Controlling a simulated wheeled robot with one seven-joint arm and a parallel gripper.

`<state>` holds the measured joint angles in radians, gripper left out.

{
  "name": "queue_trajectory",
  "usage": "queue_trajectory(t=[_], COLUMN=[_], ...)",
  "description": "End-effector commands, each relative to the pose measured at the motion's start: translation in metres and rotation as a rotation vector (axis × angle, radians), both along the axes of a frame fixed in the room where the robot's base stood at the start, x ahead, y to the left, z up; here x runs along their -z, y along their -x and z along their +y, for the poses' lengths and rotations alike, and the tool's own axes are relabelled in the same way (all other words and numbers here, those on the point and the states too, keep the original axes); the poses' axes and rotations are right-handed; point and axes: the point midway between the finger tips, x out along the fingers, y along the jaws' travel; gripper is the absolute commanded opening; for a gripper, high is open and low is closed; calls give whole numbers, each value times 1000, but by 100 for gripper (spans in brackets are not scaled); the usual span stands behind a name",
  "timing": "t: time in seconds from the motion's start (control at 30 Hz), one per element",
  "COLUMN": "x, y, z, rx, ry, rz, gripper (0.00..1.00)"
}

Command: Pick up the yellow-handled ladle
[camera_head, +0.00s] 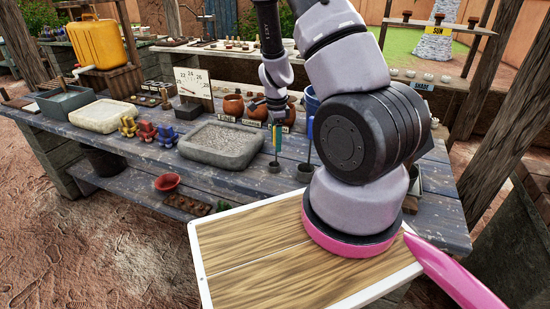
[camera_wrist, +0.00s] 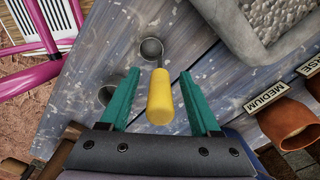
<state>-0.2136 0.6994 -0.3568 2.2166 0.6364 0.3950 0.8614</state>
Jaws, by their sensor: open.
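The yellow-handled ladle (camera_wrist: 160,98) shows in the wrist view with its yellow handle pointing up toward the camera. Its small round metal cup (camera_wrist: 151,49) is on the grey plank table. My gripper (camera_wrist: 159,75) is open, with one teal finger on each side of the handle and a visible gap on both sides. In the head view the ladle's cup (camera_head: 274,168) stands on the table below my gripper (camera_head: 276,147), which partly hides the handle.
A blue-handled ladle (camera_head: 309,140) stands just right; its cup (camera_wrist: 107,93) shows beside a finger in the wrist view. A stone tray of gravel (camera_head: 222,143) is close on the left. Orange pots (camera_head: 258,112) and a MEDIUM label (camera_wrist: 265,96) are behind.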

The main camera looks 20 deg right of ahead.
Motion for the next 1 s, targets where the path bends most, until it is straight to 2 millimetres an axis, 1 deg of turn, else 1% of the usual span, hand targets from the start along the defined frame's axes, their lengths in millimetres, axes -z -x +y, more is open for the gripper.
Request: queue_trajectory(t=[0.1, 0.13, 0.17, 0.2, 0.27, 0.3, 1.0], x=[0, 0, 0, 0, 0, 0, -1], y=[0, 0, 0, 0, 0, 0, 0], z=[0, 0, 0, 0, 0, 0, 0], rx=[0, 0, 0, 0, 0, -1, -1], ry=[0, 0, 0, 0, 0, 0, 0], rz=[0, 0, 0, 0, 0, 0, 0], gripper=[64, 56, 44, 29, 6, 0, 0])
